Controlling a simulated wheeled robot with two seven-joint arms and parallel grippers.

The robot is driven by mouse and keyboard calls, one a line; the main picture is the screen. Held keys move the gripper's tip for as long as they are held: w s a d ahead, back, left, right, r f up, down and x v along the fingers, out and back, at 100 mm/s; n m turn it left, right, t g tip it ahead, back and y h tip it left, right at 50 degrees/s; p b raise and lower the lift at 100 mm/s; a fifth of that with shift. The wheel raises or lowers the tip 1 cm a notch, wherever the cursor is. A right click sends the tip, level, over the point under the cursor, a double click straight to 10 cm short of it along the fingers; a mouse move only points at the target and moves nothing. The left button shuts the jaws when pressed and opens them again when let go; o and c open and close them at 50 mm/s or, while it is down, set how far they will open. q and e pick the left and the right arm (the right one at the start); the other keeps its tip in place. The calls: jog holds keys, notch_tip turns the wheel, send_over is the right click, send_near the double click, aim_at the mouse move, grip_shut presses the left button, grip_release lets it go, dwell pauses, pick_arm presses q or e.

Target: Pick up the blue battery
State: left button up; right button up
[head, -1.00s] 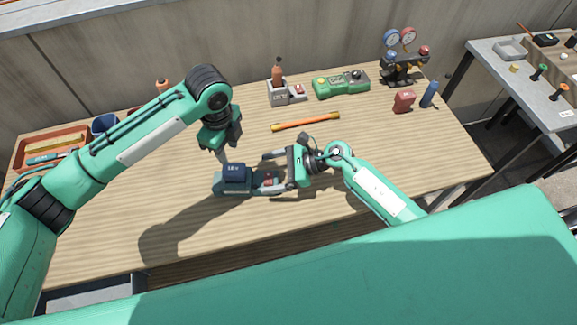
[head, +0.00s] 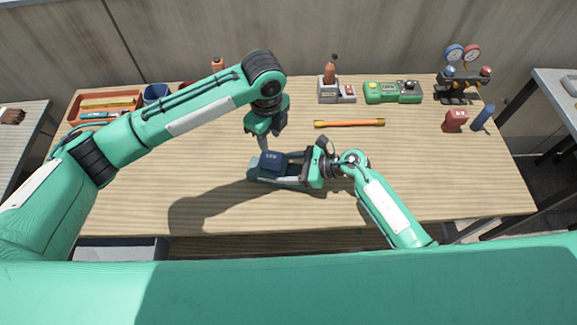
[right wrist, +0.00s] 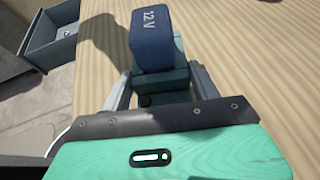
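The dark blue battery (head: 272,161), marked 12 V, sits on one end of a teal-grey tool (head: 255,175) on the bench. It also shows upright in the right wrist view (right wrist: 152,38), on the tool's far end. My left gripper (head: 264,146) points down just above and beside the battery; only one narrow finger shows, so its opening is hidden. My right gripper (right wrist: 162,85) lies low at the bench, with its fingers on either side of the tool's near end (right wrist: 163,98). The fingers look apart, with slight gaps beside the tool. The battery stands beyond their tips.
An orange rod (head: 349,123) lies behind the tool. A green box (head: 393,92), gauges (head: 462,75), a red block (head: 454,121) and a blue bottle (head: 483,117) stand back right. An orange tray (head: 105,105) is back left. The bench's front middle is clear.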

aim_at(271, 156)
jog(key=c, duration=0.4)
jog(key=shift+o, duration=0.2)
pick_arm(q)
jog(key=shift+o, duration=0.4)
jog(key=o, duration=0.4)
jog(key=shift+c, duration=0.2)
jog(key=shift+o, duration=0.8)
jog(key=shift+w+r+n, duration=0.1)
jog(key=shift+n, duration=0.3)
jog(key=f+n, duration=0.1)
jog(key=f, duration=0.1)
jog(key=f+n, duration=0.2)
jog(key=f, duration=0.1)
jog(key=shift+w+f+n, duration=0.3)
jog(key=shift+n, duration=0.1)
jog(key=shift+s+f, duration=0.2)
jog(key=shift+f, duration=1.1)
jog(key=shift+s+f, duration=0.15)
jog(key=shift+f, duration=1.15)
